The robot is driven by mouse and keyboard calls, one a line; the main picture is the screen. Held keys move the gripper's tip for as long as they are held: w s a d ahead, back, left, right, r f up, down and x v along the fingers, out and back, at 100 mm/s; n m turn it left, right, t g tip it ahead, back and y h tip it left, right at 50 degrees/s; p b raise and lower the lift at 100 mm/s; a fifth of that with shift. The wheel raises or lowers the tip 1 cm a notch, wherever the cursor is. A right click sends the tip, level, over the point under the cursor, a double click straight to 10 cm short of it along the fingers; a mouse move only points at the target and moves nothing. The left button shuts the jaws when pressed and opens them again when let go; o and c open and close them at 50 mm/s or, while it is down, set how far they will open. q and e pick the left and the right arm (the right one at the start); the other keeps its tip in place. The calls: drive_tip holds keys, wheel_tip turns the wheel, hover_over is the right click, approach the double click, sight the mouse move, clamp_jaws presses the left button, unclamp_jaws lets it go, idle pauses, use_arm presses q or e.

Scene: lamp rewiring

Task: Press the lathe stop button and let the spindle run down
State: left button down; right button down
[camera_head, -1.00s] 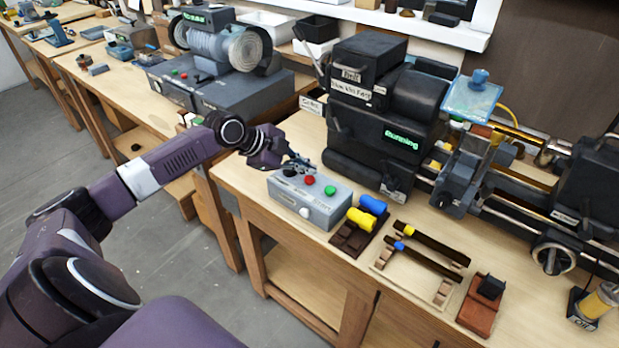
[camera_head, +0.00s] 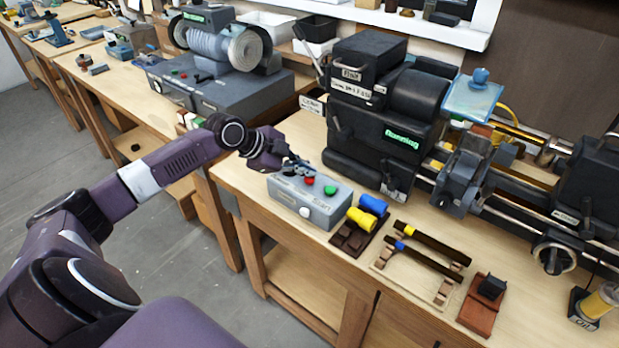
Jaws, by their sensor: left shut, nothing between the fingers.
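The grey control box (camera_head: 318,211) sits on the bench's front left part, with a red button (camera_head: 309,181), a green button (camera_head: 330,190) and a white knob on its front. My left gripper (camera_head: 303,168) is shut and empty, its fingertips just above or at the box top by the red button; I cannot tell whether they touch. A dark button area left of the red one is partly hidden by the gripper. The dark lathe (camera_head: 385,120) stands behind the box, its green display (camera_head: 402,140) reading "Running". My right gripper is not in view.
Blue and yellow cylinders (camera_head: 362,217) on a dark stand are right of the box. A wooden rack (camera_head: 425,262) with two dark bars and a reddish block (camera_head: 478,318) lie further right. A grinding machine (camera_head: 215,60) stands on the bench behind left.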

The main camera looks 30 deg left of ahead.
sight(307, 179)
use_arm(q)
drive_tip(key=shift+f+b, duration=0.4)
drive_tip(key=shift+f, duration=0.25)
idle(0.6)
drive_tip(key=shift+r, duration=0.1)
drive_tip(key=shift+r+p, duration=0.85)
drive_tip(key=shift+r, duration=0.15)
wheel_tip(307, 179, up, 5)
drive_tip(key=p, duration=0.4)
idle(0.7)
